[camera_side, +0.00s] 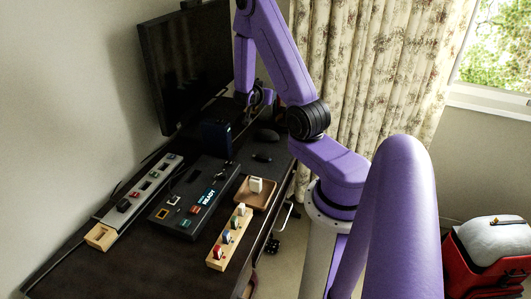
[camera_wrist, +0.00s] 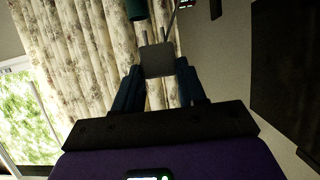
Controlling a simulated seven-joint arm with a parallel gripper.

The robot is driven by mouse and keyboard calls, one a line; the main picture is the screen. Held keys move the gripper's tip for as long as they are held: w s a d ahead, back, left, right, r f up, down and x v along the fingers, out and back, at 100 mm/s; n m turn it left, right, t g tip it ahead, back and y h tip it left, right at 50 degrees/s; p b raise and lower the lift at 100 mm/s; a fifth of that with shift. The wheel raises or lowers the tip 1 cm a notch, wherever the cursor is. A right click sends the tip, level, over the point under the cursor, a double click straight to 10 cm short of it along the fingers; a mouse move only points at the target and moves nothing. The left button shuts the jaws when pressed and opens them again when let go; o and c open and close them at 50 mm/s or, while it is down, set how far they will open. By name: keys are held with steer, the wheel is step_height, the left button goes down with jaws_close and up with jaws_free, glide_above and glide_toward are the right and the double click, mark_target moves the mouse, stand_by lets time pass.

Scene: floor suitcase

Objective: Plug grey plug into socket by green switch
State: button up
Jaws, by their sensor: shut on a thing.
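My gripper (camera_wrist: 158,76) is shut on the grey plug (camera_wrist: 156,58). In the wrist view the plug sits between the dark fingertips, with two metal prongs pointing away from the gripper. In the side view my gripper is at the far end of the desk near the monitor, and the held plug cannot be made out there. The power strip (camera_side: 112,216) lies along the left of the desk. It carries sockets and small coloured switches. A greenish switch (camera_side: 170,157) shows near its far end, but the details are too small to be certain.
A black console (camera_side: 190,232) reading READY lies right of the strip. A wooden tray (camera_side: 243,197) holds a white plug (camera_side: 256,184). A wooden block (camera_side: 222,258) holds several coloured plugs. A monitor (camera_side: 186,70) and a dark box (camera_side: 216,138) stand behind. The front left desk is clear.

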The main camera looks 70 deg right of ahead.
glide_above(266, 150)
step_height(266, 150, down, 19)
steer(key=shift+s+a+r, duration=0.1)
steer(key=shift+a, duration=0.05)
stand_by(0.6)
steer(key=o, duration=1)
steer(key=shift+o, duration=0.2)
